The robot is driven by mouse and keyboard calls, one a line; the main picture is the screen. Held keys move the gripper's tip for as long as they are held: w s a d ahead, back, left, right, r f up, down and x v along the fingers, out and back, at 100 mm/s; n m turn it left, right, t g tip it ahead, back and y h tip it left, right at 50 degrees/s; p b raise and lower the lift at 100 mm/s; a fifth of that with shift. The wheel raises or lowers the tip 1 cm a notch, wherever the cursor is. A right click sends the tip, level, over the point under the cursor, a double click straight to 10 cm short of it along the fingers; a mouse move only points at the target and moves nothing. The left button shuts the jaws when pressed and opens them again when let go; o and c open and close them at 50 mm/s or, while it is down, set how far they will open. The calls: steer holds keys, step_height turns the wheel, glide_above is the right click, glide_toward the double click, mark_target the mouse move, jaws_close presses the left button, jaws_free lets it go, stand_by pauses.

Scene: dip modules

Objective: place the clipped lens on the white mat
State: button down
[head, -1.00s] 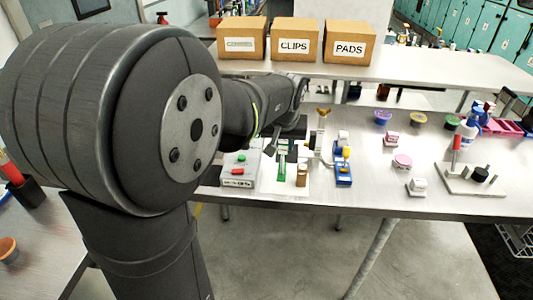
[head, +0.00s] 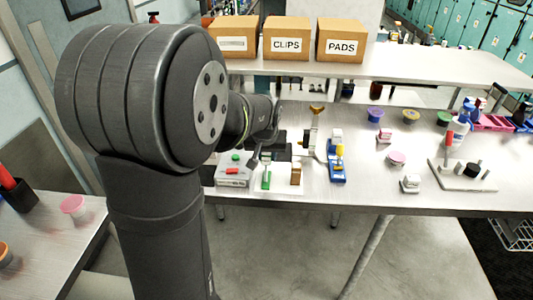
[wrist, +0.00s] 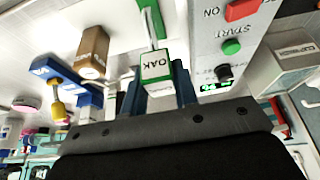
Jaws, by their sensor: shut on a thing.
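My gripper (wrist: 157,92) is shut on the clipped lens, a green clip (wrist: 157,62) with a white label reading OAK upside down. A thin pale strip runs from it up the wrist view. In the head view the green piece (head: 266,179) shows low over the left part of the white mat (head: 284,187); my arm hides most of the gripper there. The mat also shows in the wrist view (wrist: 117,30), behind the clip. I cannot tell whether the clip touches the mat.
A control box (head: 233,171) with red and green buttons stands close left of the mat. A brown block (head: 296,174) stands on the mat's right part. A blue and yellow device (head: 337,165) stands farther right. Labelled cartons (head: 286,39) line the back shelf.

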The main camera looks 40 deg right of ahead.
steer(key=c, duration=1.1)
jaws_free()
steer(key=shift+c, duration=0.2)
steer(key=v, duration=1.2)
steer(key=shift+r, duration=0.15)
steer(key=x, duration=1.2)
steer(key=shift+f, duration=0.3)
step_height(320, 180, up, 3)
steer(key=shift+r, duration=0.55)
